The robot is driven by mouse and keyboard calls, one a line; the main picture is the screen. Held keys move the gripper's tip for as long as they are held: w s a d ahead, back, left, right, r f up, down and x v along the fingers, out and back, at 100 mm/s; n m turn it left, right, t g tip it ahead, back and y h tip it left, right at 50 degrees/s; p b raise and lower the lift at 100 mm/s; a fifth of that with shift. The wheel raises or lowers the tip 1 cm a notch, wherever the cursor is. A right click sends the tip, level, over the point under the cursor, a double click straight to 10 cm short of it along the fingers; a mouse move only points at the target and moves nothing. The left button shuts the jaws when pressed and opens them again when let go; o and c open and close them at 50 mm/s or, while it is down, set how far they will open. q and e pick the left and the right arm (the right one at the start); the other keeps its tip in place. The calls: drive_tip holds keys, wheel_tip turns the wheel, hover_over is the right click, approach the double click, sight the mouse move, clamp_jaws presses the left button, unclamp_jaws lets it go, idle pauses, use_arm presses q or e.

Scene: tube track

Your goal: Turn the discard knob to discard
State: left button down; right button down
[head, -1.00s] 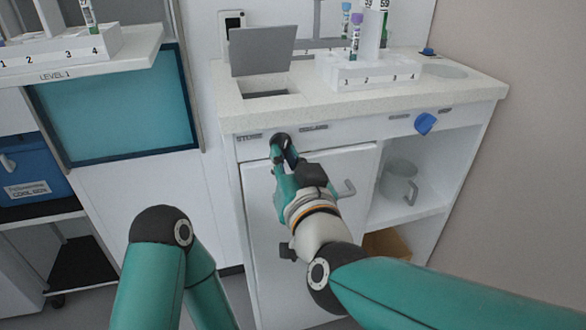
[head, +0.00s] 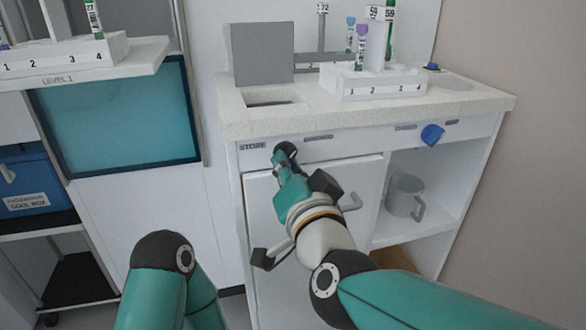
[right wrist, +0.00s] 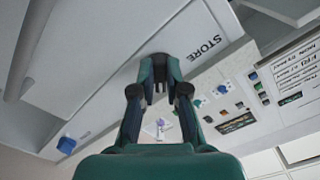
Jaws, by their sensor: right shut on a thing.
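The discard knob (head: 288,148) is a dark round knob on the white cabinet's front strip, between the STORE label (head: 252,146) and a second, blurred label (head: 318,138). My right gripper (head: 280,160) is shut on the knob, and its fingers hide much of it. In the right wrist view the fingertips (right wrist: 160,75) meet at the dark knob, beside the large STORE lettering (right wrist: 204,47). Which way the knob points is hard to tell. My left gripper is out of view; only part of that arm shows.
A grey flap (head: 262,54) stands upright behind an opening (head: 270,98) in the countertop. A white tube rack (head: 372,84) stands beside it. A blue knob (head: 432,135) is farther right on the strip. A cabinet door handle (head: 351,202) lies close to my right wrist.

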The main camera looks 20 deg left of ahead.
drive_tip(key=shift+w+d+r, duration=0.2)
drive_tip(key=shift+d+r, duration=0.05)
drive_tip(key=shift+r, duration=0.1)
drive_tip(key=c, duration=1.3)
unclamp_jaws()
drive_tip(key=shift+f, duration=0.1)
drive_tip(key=shift+o, duration=0.6)
drive_tip(key=shift+a+f, duration=0.1)
drive_tip(key=v, duration=0.7)
drive_tip(key=shift+s, duration=0.25)
drive_tip(key=shift+f, duration=0.1)
